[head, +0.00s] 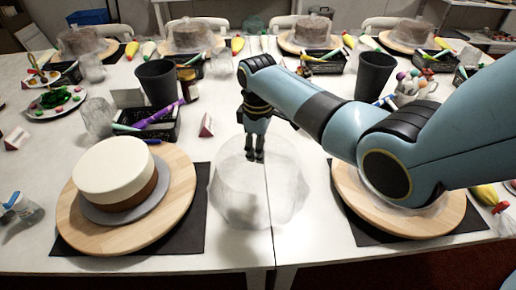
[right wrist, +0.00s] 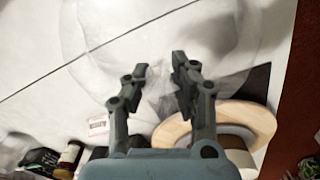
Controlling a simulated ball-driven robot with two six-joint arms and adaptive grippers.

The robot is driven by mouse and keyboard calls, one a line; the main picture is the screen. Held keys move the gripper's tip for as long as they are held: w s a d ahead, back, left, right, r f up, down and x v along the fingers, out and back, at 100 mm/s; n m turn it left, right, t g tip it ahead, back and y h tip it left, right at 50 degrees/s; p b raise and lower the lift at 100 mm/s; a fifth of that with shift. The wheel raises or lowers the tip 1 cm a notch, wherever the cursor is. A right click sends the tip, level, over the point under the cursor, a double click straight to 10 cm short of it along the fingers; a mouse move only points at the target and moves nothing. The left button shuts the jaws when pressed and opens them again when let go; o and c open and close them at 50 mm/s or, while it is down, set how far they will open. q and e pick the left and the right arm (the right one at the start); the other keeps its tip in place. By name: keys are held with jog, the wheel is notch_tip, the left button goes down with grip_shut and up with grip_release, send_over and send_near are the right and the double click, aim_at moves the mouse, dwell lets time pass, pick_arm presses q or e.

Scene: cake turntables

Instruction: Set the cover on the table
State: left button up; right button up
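The clear domed cover (head: 285,185) appears at the front middle of the white table, between the two front turntables. It looks upright, and its outline is faint. My right gripper (head: 254,158) points down over the cover's upper part. In the right wrist view the cover (right wrist: 95,25) spreads out beyond my right gripper (right wrist: 159,64), whose two fingertips stand apart with a narrow gap. Whether they hold a clear knob is too faint to tell, and so is whether the cover's rim touches the table. My left gripper is out of view.
A cream and brown cake (head: 115,172) stands on the left wooden turntable (head: 172,205). The right turntable (head: 375,218) is partly hidden by my right arm. Black cups (head: 158,82) and piping tools stand behind. Front table (head: 240,250) is bare near the cover.

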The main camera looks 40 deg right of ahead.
jog(key=shift+o, duration=1.4)
jog(key=shift+r, duration=0.15)
notch_tip(320, 180, up, 12)
jog(key=shift+p, duration=0.3)
